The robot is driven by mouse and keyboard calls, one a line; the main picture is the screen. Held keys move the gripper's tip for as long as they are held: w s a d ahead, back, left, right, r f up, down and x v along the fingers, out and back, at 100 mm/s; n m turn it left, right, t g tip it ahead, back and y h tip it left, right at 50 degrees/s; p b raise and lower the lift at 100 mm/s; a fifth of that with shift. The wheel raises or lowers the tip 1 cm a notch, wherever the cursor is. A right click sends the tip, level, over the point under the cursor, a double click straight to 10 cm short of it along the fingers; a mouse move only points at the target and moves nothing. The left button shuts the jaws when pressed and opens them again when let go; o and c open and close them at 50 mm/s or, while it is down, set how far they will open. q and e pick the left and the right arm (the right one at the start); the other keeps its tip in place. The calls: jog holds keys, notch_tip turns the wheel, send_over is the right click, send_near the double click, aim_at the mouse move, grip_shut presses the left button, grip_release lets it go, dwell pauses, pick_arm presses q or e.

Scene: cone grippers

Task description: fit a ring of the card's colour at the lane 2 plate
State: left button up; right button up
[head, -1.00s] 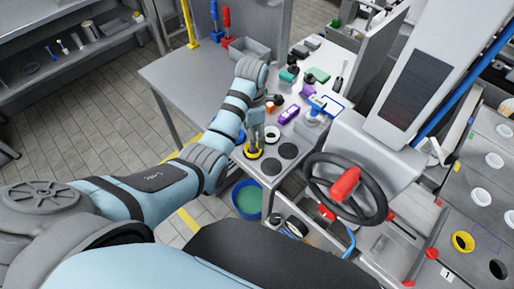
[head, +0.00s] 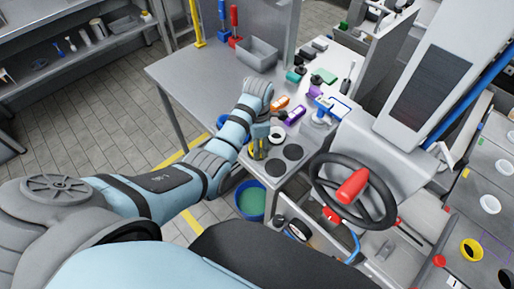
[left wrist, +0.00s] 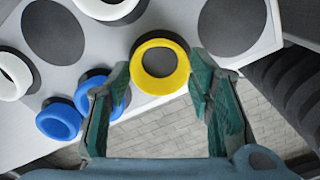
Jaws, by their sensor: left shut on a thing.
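My left gripper (head: 259,150) is at the near corner of the grey worktop (head: 190,85). In the left wrist view its green fingers (left wrist: 160,75) are shut on a yellow ring (left wrist: 160,67), one finger at each side. I cannot tell whether the ring touches the worktop. Blue rings (left wrist: 58,122) and white rings (left wrist: 12,75) lie beside it. On the right panel, a yellow ring (head: 471,249) sits below white rings (head: 490,204). I cannot make out the card or which place is lane 2. My right gripper is not in view.
Bare dark discs (head: 294,151) mark the worktop. Purple (head: 295,115) and orange (head: 281,103) items and a grey bin (head: 258,53) stand farther back. A black steering wheel (head: 352,200) stands between worktop and panel. A blue bucket (head: 249,200) is below.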

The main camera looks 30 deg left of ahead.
pick_arm(q)
jog(key=shift+r+p, duration=0.75)
jog(key=shift+r, duration=1.75)
